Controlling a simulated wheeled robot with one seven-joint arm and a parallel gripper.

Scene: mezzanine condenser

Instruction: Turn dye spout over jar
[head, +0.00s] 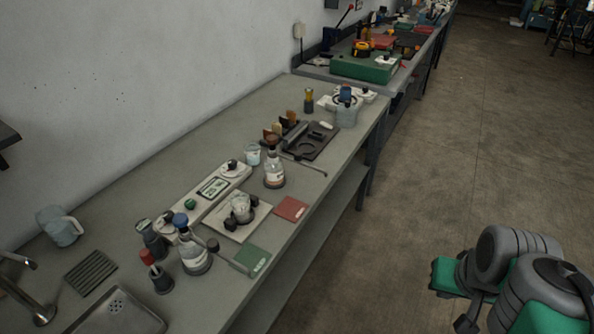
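Several lab items stand on a long grey bench. I cannot tell for sure which part is the dye spout. A thin rod (305,164) sticks out toward the front edge beside a flask with a brown stopper (274,174). Another rod with a dark knob (213,245) lies near a green card (252,261). A small glass jar (240,208) with dark knobs around it sits on a pale square plate (224,224). A small pale cup or jar (252,155) stands behind the stoppered flask. My green and grey arm shows at the lower right, apart from the bench; its gripper is not visible.
A blue-stoppered flask (196,258), dark bottles (155,241), a red card (291,209), a white device with a display (212,188) and a dark tray (310,144) crowd the bench. A sink (115,315) is at lower left. The floor (440,150) alongside is clear.

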